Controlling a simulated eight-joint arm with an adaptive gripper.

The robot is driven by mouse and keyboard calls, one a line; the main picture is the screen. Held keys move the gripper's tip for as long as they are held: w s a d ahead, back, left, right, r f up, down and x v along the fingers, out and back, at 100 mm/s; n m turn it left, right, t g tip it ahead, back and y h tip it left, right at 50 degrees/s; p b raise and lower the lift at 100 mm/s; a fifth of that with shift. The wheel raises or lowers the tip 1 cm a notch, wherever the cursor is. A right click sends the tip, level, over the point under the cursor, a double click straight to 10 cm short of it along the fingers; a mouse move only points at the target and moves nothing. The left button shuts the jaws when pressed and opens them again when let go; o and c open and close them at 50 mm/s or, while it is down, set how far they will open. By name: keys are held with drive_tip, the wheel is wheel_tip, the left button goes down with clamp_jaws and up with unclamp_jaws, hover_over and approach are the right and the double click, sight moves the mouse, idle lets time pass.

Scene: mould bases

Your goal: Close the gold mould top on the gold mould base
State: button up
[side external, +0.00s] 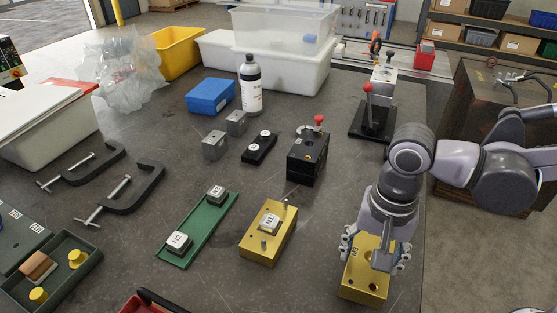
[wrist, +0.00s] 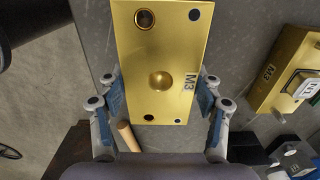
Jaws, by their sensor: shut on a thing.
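The gold mould top (side external: 362,284) is a gold block with holes in its face, at the front right in the side view. In the wrist view the top (wrist: 160,50) lies square ahead, with a central dimple and an M3 mark. My gripper (side external: 375,252) is shut on its two long sides, with blue finger pads in the wrist view (wrist: 162,98). I cannot tell whether the top touches the table. The gold mould base (side external: 257,250) stands apart, left of my gripper, with upright pins and a white-labelled block (side external: 270,223) on it. The base also shows at the wrist view's right (wrist: 272,88).
A green tray (side external: 204,233) with labelled blocks lies left of the base. A black mould with a red knob (side external: 306,160) stands behind it. Clamps (side external: 120,195), a bottle (side external: 250,88) and bins lie farther off. Bare table separates the gold pieces.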

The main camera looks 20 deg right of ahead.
approach(271, 218)
drive_tip(key=shift+f, duration=1.9)
drive_tip(key=shift+f, duration=1.65)
idle(1.4)
drive_tip(key=o, duration=1.9)
